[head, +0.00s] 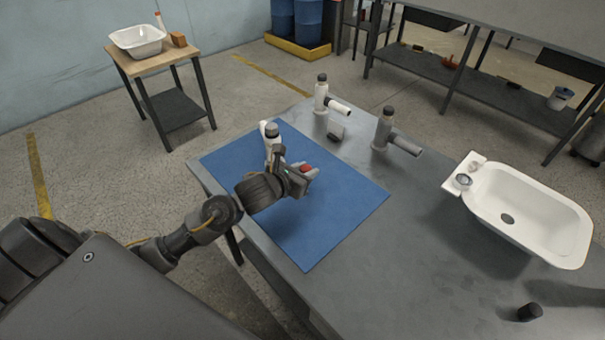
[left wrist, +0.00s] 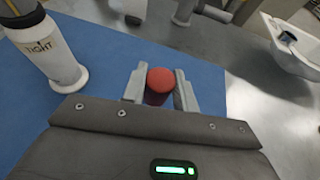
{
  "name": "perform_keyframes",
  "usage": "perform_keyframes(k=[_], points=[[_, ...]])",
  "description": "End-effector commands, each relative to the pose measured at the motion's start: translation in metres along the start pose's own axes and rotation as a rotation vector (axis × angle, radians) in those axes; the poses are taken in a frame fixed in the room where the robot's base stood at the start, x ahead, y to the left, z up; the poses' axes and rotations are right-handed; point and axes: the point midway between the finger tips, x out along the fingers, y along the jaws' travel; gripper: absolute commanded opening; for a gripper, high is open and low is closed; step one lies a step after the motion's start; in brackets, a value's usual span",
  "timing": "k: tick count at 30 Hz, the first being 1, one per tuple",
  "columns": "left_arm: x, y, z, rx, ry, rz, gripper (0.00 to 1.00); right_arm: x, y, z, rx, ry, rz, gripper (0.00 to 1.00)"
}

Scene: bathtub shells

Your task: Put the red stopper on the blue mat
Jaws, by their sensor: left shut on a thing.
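The blue mat (head: 335,215) lies flat on the grey table. My left gripper (head: 304,170) is over the mat, shut on the red stopper (head: 306,168). In the left wrist view the stopper (left wrist: 160,82) sits between the two grey fingers (left wrist: 160,90), with blue mat (left wrist: 205,70) around and behind it. I cannot tell whether the stopper's underside touches the mat. My right gripper is not in view.
A white bottle-like fitting with a dark cap (head: 271,140) stands on the mat beside my left gripper. A white basin (head: 525,210) and dark cylinder (head: 530,312) are at right.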

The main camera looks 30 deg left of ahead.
Motion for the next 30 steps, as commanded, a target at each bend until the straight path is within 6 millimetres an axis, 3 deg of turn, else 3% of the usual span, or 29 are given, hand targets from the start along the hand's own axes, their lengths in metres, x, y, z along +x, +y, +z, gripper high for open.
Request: perform_keyframes(k=[6,14,22,30], points=[[0.027,0.018,-0.021,-0.001,0.001,0.001,0.07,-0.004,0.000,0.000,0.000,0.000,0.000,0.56],[0.033,0.022,-0.027,-0.001,-0.001,0.000,0.07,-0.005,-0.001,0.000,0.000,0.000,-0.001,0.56],[0.047,0.024,-0.055,-0.002,0.001,0.001,0.07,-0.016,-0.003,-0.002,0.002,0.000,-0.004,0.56],[0.048,0.024,-0.058,0.002,-0.001,0.001,0.07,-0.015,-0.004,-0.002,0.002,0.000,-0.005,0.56]])
